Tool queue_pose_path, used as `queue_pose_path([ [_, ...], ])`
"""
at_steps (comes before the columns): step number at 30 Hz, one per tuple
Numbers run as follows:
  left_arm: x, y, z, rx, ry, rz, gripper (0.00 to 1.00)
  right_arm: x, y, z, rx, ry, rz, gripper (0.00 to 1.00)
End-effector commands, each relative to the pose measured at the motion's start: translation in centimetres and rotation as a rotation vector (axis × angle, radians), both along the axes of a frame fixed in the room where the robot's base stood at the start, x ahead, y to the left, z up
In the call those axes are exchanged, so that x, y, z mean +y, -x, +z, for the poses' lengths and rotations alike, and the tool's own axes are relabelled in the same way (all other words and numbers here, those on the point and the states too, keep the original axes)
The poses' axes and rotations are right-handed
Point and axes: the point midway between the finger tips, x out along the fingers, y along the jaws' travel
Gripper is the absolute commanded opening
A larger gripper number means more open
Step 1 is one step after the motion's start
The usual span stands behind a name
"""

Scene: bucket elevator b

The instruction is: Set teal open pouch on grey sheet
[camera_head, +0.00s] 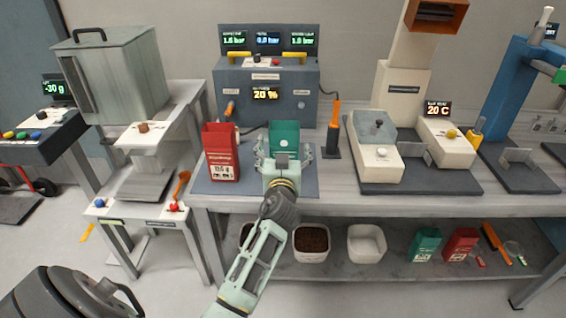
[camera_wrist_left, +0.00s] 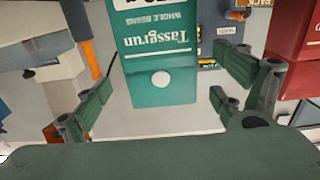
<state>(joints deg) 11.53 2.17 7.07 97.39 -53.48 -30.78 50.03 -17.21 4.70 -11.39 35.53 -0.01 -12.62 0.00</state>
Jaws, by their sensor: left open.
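The teal open pouch (camera_head: 285,136) appears upright at the back right of the grey sheet (camera_head: 306,185) on the bench; its base is hidden behind my gripper, so contact is not clear. In the left wrist view the pouch (camera_wrist_left: 160,50) shows a printed label and a pale round spot. My left gripper (camera_head: 284,157) is in front of the pouch. Its fingers (camera_wrist_left: 165,88) are spread wide on either side, with visible gaps to the pouch. My right gripper is not in view.
A red pouch (camera_head: 221,152) stands on the sheet's left part. A grey console (camera_head: 265,92) is behind, and an orange-handled tool (camera_head: 334,125) stands in a holder to the right. White bins (camera_head: 366,243) and further pouches (camera_head: 424,246) are on the lower shelf.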

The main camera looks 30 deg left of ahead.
Motion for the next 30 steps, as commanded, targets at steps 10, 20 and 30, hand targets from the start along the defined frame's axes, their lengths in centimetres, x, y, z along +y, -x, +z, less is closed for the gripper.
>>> queue_pose_path([
  [10, -3.2, 5.1, -0.1, 0.000, 0.002, -0.001, 0.89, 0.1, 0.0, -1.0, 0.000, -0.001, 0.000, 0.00],
  [20, -3.7, 6.1, 0.1, 0.000, 0.000, 0.000, 0.89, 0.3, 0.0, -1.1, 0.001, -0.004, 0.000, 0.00],
  [30, -12.4, 6.0, -9.7, 0.184, -0.014, -0.305, 0.89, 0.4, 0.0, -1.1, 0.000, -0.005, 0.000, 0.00],
])
